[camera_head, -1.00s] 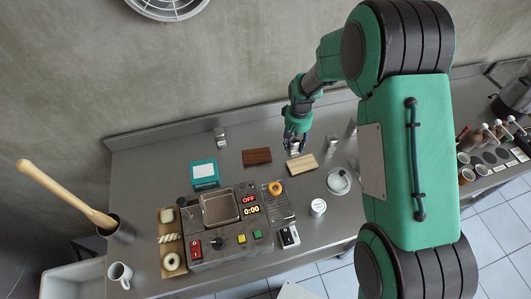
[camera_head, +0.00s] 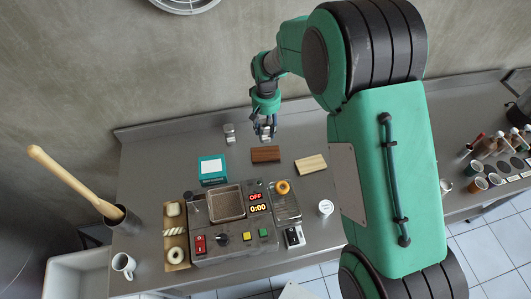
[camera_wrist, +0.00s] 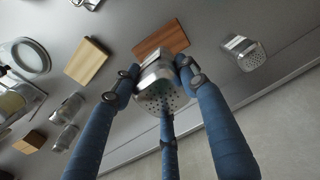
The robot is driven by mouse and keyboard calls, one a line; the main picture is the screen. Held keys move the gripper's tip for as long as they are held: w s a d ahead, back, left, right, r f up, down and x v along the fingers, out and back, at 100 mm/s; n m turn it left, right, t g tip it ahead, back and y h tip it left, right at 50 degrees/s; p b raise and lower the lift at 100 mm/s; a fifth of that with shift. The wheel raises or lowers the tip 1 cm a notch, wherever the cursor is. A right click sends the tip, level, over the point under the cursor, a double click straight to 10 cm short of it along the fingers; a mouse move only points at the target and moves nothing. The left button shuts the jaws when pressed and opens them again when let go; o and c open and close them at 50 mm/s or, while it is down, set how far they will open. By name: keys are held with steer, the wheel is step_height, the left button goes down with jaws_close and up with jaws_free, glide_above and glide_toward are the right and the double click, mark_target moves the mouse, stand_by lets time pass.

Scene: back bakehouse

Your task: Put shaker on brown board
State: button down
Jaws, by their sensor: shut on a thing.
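My gripper (camera_head: 265,131) is shut on a metal shaker with a perforated top. In the wrist view my gripper's blue fingers (camera_wrist: 160,82) close around the shaker (camera_wrist: 164,97). The dark brown board (camera_head: 265,154) lies on the steel counter just in front of the gripper in the head view. It also shows beyond the held shaker in the wrist view (camera_wrist: 160,38). The shaker appears to be above the counter; its exact height over the board I cannot tell.
A second, similar shaker (camera_head: 229,130) stands left of the gripper. A pale wooden board (camera_head: 311,164) lies right of the brown one. A teal-framed device (camera_head: 212,168) and a fryer unit (camera_head: 227,204) stand nearer the front. The counter between the boards is clear.

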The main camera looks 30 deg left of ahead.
mark_target(266, 137)
steer(key=shift+f, duration=3.1)
steer(key=shift+f+p, duration=0.45)
steer(key=shift+f, duration=1.45)
steer(key=shift+f, duration=0.1)
steer(key=c, duration=1)
jaws_free()
steer(key=shift+r+b, duration=0.55)
steer(key=shift+r, duration=5.55)
